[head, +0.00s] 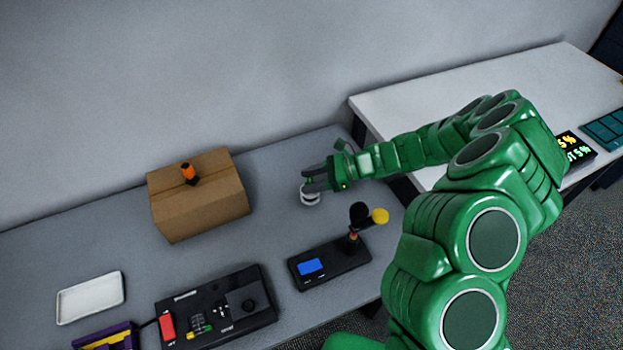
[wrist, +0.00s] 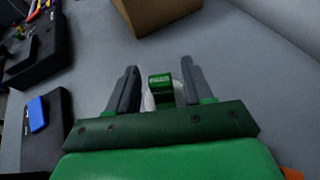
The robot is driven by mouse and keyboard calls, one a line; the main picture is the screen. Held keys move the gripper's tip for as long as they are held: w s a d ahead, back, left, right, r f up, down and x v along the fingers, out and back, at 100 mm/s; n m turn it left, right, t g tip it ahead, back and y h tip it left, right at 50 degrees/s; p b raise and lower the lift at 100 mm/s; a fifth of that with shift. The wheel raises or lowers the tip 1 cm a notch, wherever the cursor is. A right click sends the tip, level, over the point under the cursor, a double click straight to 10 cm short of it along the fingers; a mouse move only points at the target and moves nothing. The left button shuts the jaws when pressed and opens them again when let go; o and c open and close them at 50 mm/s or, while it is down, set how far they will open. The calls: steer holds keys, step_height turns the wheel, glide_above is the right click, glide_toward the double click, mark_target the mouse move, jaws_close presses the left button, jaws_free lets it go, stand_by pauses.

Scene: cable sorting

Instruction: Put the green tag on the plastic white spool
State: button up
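The green tag (wrist: 160,84) shows between my fingers in the wrist view, with gaps visible on both sides of it. The white spool (head: 310,199) stands on the grey table under my fingertips in the head view. A little of its white shows beside the tag in the wrist view (wrist: 149,101). The tag appears to lie over or on the spool; the contact is hidden. My gripper (head: 315,180) is open around the tag, its fingers apart, as the wrist view also shows (wrist: 158,75). The tag cannot be made out in the head view.
A cardboard box (head: 205,205) with an orange-topped item stands left of the spool. A black device with a blue screen (head: 328,263) is in front. A larger black device (head: 220,307) and a white tray (head: 90,298) lie further left. Table between box and spool is clear.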

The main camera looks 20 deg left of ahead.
steer(key=shift+r, duration=0.1)
steer(key=shift+d+r, duration=0.1)
steer(key=v, duration=1.1)
steer(key=shift+d+r, duration=0.25)
steer(key=shift+d, duration=0.05)
steer(key=shift+w, duration=0.1)
